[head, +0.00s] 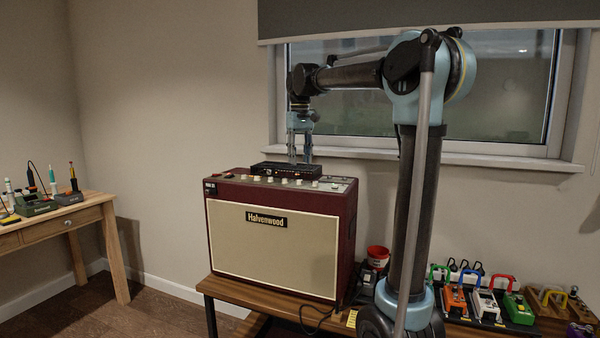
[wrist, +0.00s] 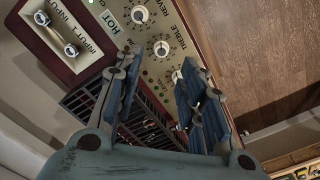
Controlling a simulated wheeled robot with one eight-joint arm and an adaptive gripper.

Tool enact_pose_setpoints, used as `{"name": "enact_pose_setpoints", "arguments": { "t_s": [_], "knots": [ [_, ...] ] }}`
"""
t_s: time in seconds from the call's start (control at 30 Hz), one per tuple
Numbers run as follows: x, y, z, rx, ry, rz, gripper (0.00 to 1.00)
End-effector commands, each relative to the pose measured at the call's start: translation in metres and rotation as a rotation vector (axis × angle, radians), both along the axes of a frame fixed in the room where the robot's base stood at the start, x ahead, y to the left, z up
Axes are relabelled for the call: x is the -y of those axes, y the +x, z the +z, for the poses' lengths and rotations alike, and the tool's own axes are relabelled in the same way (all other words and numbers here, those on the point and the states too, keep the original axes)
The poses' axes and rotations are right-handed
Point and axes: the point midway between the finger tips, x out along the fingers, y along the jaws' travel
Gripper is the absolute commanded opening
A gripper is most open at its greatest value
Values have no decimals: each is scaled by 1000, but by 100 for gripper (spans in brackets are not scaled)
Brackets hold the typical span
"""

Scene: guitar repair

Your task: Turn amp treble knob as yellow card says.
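The amp (head: 273,245), dark red with a cream front, stands on the wooden bench. Its top panel shows in the wrist view with the treble knob (wrist: 161,48), a pale round knob under the word TREBLE. The reverb knob (wrist: 138,15) is above it, and another pale knob (wrist: 177,75) is below it. My gripper (wrist: 162,60) is open and empty above the panel, pointing down, with its fingertips on either side of the treble knob's place in the picture. Contact cannot be told. A small yellow card (head: 352,318) is at the bench's front edge; its writing is unreadable.
A black slatted unit (head: 287,171) sits on the amp's top, close to my gripper. Input jacks (wrist: 70,50) are at the upper left of the wrist view. Pedals (head: 485,305) and a red cup (head: 377,255) stand right of the amp. A workbench (head: 85,212) is far left.

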Motion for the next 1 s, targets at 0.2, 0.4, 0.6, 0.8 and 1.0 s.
{"name": "enact_pose_setpoints", "arguments": {
  "t_s": [0.2,0.4,0.6,0.8,1.0],
  "knots": [
    [0,1,33,0,0,0,37],
    [0,1,45,0,0,0,37],
    [0,1,47,0,0,0,37],
    [0,1,49,0,0,18,37],
    [0,1,71,0,0,235,37]
  ]
}}
